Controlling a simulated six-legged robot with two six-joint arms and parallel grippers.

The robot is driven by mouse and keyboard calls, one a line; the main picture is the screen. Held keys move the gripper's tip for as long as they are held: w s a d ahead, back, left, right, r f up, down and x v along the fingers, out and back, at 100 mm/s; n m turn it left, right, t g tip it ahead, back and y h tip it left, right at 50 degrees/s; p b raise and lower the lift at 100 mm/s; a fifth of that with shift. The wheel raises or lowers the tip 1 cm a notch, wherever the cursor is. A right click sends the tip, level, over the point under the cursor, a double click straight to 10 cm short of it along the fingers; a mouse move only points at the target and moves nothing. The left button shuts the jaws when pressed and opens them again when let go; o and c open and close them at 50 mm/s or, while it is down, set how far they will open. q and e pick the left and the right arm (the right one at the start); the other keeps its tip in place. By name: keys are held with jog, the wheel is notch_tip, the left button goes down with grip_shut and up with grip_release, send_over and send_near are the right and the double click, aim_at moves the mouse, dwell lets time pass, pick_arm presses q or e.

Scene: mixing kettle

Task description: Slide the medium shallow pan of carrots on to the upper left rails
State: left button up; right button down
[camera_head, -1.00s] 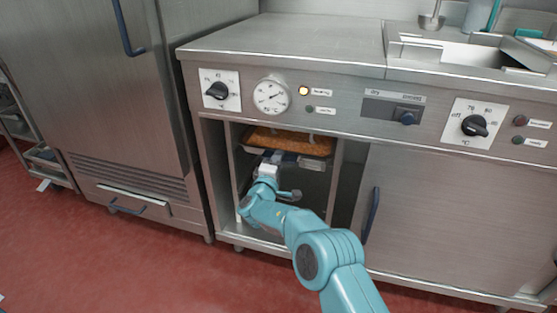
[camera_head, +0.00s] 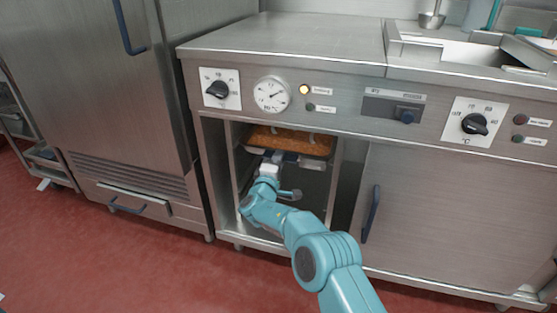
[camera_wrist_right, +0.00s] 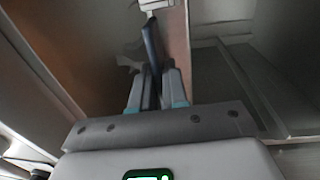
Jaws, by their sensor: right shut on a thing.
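The shallow pan of carrots (camera_head: 312,152) is in the upper left of the open compartment under the counter, its orange contents showing above its metal front edge. My right gripper (camera_head: 276,157) is at the front edge of the pan, left of its middle. In the right wrist view the two fingers (camera_wrist_right: 156,88) are shut on a thin dark upright edge, which I take to be the pan's rim. A brown-orange surface shows beside it. The rails under the pan are mostly hidden by the pan and my arm. My left gripper is in neither view.
The open compartment (camera_head: 318,195) has free room below the pan. A closed cabinet door (camera_head: 450,220) with a blue handle is to its right, and a tall steel cabinet (camera_head: 100,80) to its left. The counter front with knobs and a dial (camera_head: 271,95) lies just above.

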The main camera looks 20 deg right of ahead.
jog(key=shift+r, duration=0.15)
jog(key=c, duration=1.1)
grip_release()
jog(key=shift+o, duration=1.1)
jog(key=shift+f, duration=0.4)
jog(key=o, duration=0.3)
jog(key=shift+r, duration=0.15)
jog(key=v, duration=0.7)
